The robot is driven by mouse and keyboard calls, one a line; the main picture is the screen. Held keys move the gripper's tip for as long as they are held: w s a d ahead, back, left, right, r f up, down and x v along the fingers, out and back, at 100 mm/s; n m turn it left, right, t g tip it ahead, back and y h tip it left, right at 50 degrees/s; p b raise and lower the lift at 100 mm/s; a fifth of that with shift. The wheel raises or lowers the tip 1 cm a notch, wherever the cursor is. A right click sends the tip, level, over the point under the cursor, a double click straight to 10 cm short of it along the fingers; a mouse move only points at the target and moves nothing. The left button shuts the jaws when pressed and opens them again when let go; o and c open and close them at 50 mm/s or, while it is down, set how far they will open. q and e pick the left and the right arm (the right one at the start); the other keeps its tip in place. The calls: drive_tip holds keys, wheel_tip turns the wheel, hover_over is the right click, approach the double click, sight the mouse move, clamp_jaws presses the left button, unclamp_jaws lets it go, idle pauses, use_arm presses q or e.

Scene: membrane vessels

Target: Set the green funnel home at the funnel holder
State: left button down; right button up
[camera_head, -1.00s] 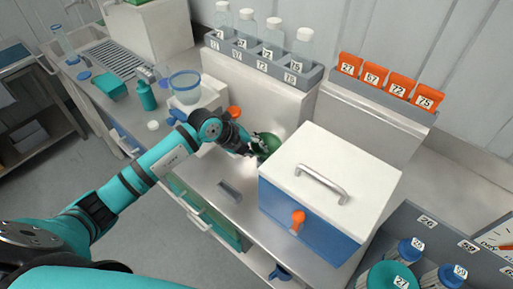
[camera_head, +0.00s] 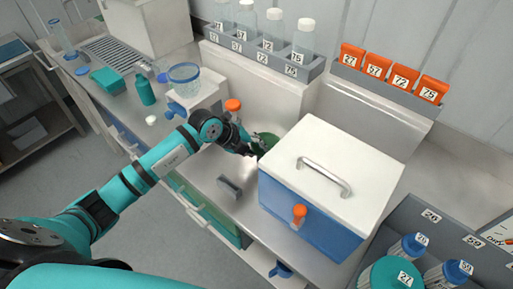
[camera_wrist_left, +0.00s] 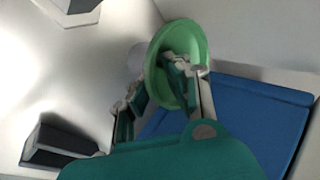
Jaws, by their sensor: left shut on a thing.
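The green funnel (camera_wrist_left: 187,36) shows in the left wrist view with its open bowl tilted toward the camera. My left gripper (camera_wrist_left: 168,88) is shut on it, with finger parts overlapping the bowl. In the head view the funnel (camera_head: 266,141) shows as a dark green piece at the tip of my left gripper (camera_head: 252,149), just left of the blue box. A small grey block (camera_head: 230,187) stands on the counter in front of the gripper, and also in the left wrist view (camera_wrist_left: 62,142). I cannot tell whether it is the funnel holder. My right gripper is out of view.
A blue box with a white lid (camera_head: 330,168), handle and orange knob stands close to the gripper's right. Behind are a rack of bottles (camera_head: 262,55) and a rack of orange numbered pieces (camera_head: 385,84). A clear blue-rimmed bowl (camera_head: 184,78) stands left. The counter around the grey block is clear.

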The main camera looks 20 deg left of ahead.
use_arm(q)
drive_tip(key=shift+s+f, duration=0.2)
drive_tip(key=shift+f, duration=0.1)
drive_tip(key=c, duration=1.2)
unclamp_jaws()
drive_tip(key=shift+w, duration=0.2)
drive_tip(key=shift+c, duration=0.2)
drive_tip(key=shift+r, duration=0.15)
drive_tip(key=v, duration=1.1)
drive_tip(key=shift+s+a+r, duration=0.15)
drive_tip(key=shift+s+r, duration=0.05)
drive_tip(key=shift+r, duration=0.1)
